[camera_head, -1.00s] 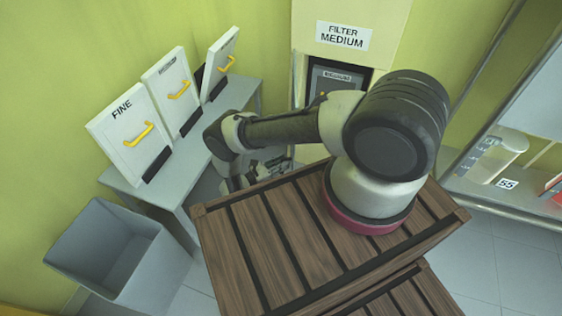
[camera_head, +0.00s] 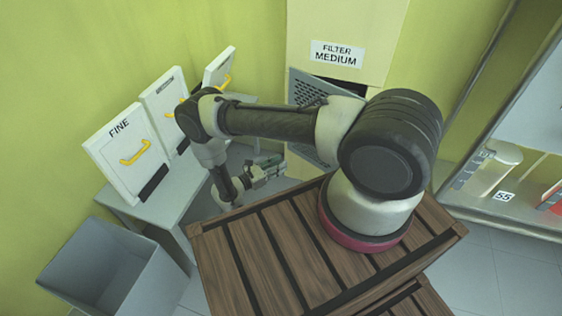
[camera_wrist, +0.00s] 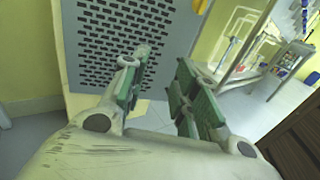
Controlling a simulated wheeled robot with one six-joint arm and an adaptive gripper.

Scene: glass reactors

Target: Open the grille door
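The grille door (camera_head: 312,100) is a grey perforated panel in front of the cabinet (camera_head: 345,25) labelled FILTER MEDIUM. A dark gap shows along its upper right edge, so it does not sit flush there; my arm hides part of it. In the wrist view the grille (camera_wrist: 120,40) fills the upper left, beyond my fingers. My gripper (camera_wrist: 161,62) is open, its green-padded fingers apart with nothing between them. The left finger overlaps the grille's lower right edge in the picture; I cannot tell whether it touches.
White panels with yellow handles, one marked FINE (camera_head: 125,150), lean on a grey bench (camera_head: 175,195) at the left. An open grey bin (camera_head: 110,270) stands below it. A shelf unit (camera_head: 520,205) with a container stands at the right. Floor shows between bench and cabinet.

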